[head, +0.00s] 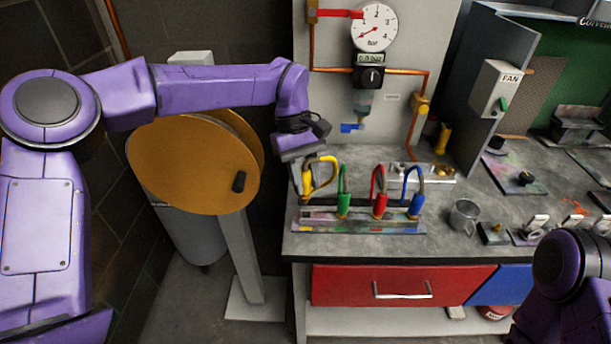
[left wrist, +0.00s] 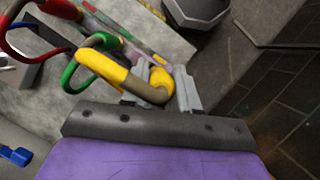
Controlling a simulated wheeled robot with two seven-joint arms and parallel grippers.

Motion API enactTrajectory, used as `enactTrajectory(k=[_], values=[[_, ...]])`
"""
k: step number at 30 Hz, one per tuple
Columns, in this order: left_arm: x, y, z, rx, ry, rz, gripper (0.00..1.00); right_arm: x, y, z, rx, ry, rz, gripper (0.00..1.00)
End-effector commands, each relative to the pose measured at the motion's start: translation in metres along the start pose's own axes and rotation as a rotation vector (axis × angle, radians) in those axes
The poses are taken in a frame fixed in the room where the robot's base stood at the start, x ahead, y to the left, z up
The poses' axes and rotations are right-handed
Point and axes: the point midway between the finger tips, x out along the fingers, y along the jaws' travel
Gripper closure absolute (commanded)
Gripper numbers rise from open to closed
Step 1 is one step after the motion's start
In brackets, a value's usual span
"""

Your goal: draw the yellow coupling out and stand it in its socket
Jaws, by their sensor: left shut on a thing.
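The yellow coupling (head: 307,184) is at the left end of the rack (head: 350,228), with a yellow hose loop bending up and right from it. Its lower end shows higher than those of the green, red and blue couplings. I cannot tell whether it is clear of the rack. My left gripper (head: 298,168) is shut on it from above left. In the left wrist view the yellow coupling (left wrist: 160,77) sits between the two grey fingers (left wrist: 160,96). I cannot make out its socket for certain. My right gripper is out of view; only part of that arm shows at lower right.
Green (head: 343,206), red (head: 380,206) and blue (head: 416,206) couplings stand in the rack. Behind it is a pale plate with brass fittings (head: 443,171). A metal mug (head: 464,216) stands to the right. A wall gauge (head: 374,28) hangs above. An orange disc (head: 185,165) stands left of the bench.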

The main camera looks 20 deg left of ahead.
Motion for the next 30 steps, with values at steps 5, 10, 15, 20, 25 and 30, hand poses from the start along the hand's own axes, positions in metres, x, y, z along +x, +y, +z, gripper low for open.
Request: enactTrajectory(k=[5, 10, 15, 20, 25, 30], values=[[0.021, 0.000, -0.011, -0.003, -0.002, -0.001, 1.00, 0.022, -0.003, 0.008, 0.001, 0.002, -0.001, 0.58], [0.032, -0.001, -0.016, -0.004, -0.002, -0.001, 1.00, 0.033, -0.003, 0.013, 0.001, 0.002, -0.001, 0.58], [0.045, -0.002, -0.021, -0.004, -0.004, 0.000, 1.00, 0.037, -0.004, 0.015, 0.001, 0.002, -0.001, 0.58], [0.051, -0.002, -0.024, -0.004, -0.002, 0.000, 1.00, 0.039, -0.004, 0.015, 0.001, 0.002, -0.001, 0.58], [0.051, -0.002, -0.024, -0.004, -0.002, 0.000, 1.00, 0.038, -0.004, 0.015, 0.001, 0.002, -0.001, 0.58], [0.051, -0.002, -0.024, -0.004, -0.002, 0.000, 1.00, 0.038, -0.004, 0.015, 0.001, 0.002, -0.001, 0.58]])
